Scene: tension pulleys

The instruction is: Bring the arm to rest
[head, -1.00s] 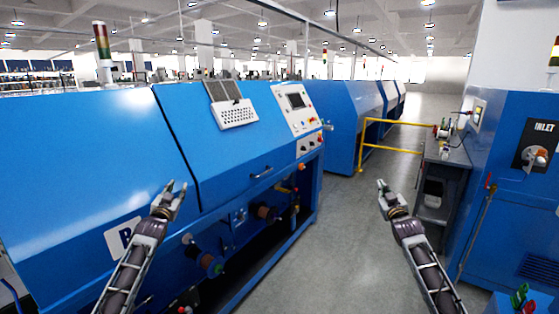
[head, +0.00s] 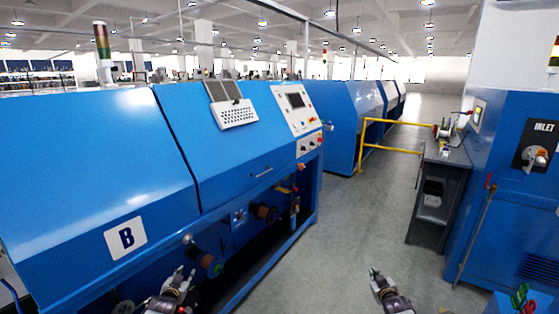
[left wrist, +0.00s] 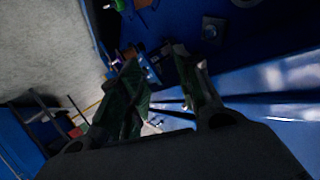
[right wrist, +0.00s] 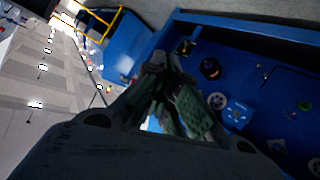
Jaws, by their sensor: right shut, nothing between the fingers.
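My left gripper (head: 184,272) is low in the head view, in front of the lower part of the blue machine marked B (head: 100,190). In the left wrist view its two fingers (left wrist: 162,72) stand apart with nothing between them, so it is open and empty. My right gripper (head: 377,272) is low in the head view, over the grey floor of the aisle. In the right wrist view its fingers (right wrist: 168,65) come together at the tips, and it holds nothing. Most of both arms lies below the head view's edge.
The grey aisle floor (head: 335,230) between the machines is clear. Pulleys and spools (head: 265,212) stick out of the machine's lower side on the left. A dark workbench (head: 440,175), a yellow rail (head: 390,150) and a blue INLET cabinet (head: 510,210) stand on the right.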

